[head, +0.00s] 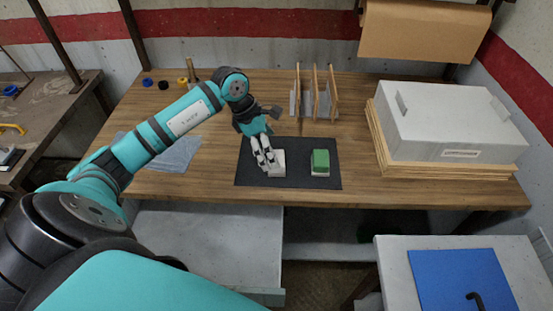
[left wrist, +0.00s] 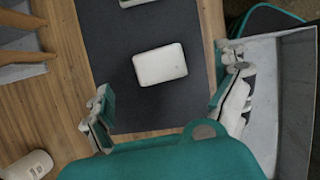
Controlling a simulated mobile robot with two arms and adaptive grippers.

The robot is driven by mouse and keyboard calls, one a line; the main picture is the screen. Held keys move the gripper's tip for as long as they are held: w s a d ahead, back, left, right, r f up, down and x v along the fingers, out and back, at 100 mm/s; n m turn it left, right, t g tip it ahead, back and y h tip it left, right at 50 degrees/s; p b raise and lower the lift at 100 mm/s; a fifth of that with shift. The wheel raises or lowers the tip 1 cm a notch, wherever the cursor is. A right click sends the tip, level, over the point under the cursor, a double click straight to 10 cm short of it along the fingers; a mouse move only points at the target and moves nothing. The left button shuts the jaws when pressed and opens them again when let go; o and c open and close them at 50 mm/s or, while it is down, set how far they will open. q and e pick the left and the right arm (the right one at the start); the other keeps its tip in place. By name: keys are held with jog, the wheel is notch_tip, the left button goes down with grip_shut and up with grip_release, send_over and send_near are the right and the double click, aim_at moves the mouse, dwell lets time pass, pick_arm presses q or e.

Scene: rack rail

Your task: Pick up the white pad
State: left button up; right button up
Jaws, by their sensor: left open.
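The white pad (head: 279,162) lies on the dark mat (head: 290,182) on the wooden bench, left of a green-topped block with a pale base (head: 320,162). In the left wrist view the white pad (left wrist: 160,64) is a rounded rectangular block lying flat on the mat (left wrist: 120,35). My left gripper (head: 264,161) is above the pad's left side in the head view and partly hides it. In the left wrist view the fingers of my left gripper (left wrist: 170,100) are spread wide, with nothing between the tips. My right gripper is not in view.
A rack with upright wooden dividers (head: 315,95) stands behind the mat. A large grey box (head: 445,120) on wooden boards is at the right. A grey cloth (head: 175,152) lies left of the mat. Small blue, black and yellow items are at the back left. An open drawer (head: 215,245) is below.

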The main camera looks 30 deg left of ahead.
pick_arm(q)
jog(key=shift+d+f+p, duration=0.2)
jog(key=shift+f+p, duration=0.25)
jog(key=shift+f, duration=0.05)
jog(key=p+x, duration=0.1)
jog(key=x, duration=0.2)
jog(key=shift+w+f, duration=0.2)
jog(key=shift+f, duration=0.45)
jog(key=shift+c, duration=0.4)
jog(key=shift+c, duration=1.1)
jog(key=c, duration=1)
jog(key=shift+w+r, duration=0.1)
jog(key=shift+c, duration=0.3)
